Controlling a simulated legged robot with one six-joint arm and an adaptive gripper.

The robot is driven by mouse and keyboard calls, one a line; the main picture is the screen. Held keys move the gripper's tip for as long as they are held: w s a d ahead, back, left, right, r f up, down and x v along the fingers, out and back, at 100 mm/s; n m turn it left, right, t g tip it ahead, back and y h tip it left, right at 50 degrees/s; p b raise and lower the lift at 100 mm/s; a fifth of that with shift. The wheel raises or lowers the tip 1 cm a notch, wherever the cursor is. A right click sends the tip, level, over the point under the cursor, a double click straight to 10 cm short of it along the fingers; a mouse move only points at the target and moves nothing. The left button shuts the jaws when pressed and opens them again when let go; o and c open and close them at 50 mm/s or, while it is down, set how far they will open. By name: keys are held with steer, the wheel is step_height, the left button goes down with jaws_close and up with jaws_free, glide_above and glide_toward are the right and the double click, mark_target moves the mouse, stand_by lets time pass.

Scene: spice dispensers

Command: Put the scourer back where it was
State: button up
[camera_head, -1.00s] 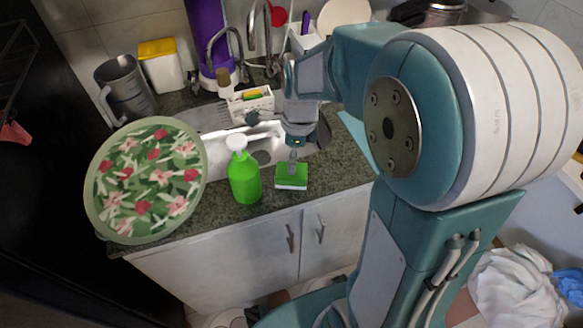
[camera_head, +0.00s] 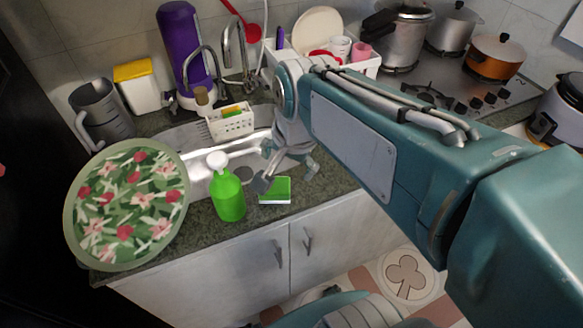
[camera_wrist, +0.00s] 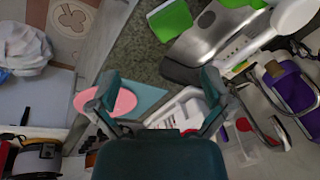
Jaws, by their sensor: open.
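The green scourer (camera_head: 275,190) with a pale edge lies on the dark speckled counter, in front of the sink and right of the green soap bottle (camera_head: 228,195). In the wrist view the scourer (camera_wrist: 170,20) is near the top, beyond my fingertips. My gripper (camera_head: 286,174) is open and empty, just behind and above the scourer in the head view. One finger overlaps the scourer's upper left edge there; I cannot tell if they touch. In the wrist view my gripper (camera_wrist: 159,77) has its fingers wide apart, with counter between them.
A white caddy (camera_head: 232,124) with a yellow-green item stands at the sink (camera_head: 195,170). A floral round tray (camera_head: 125,205) is at the left. A purple bottle (camera_head: 183,50) and faucet (camera_head: 230,50) stand behind. Pots and a stove (camera_head: 450,90) are at the right.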

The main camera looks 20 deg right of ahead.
steer(key=s+n+t, duration=0.2)
steer(key=s+n, duration=0.4)
steer(key=n, duration=0.4)
steer(key=shift+r+t, duration=0.3)
steer(key=shift+r, duration=0.05)
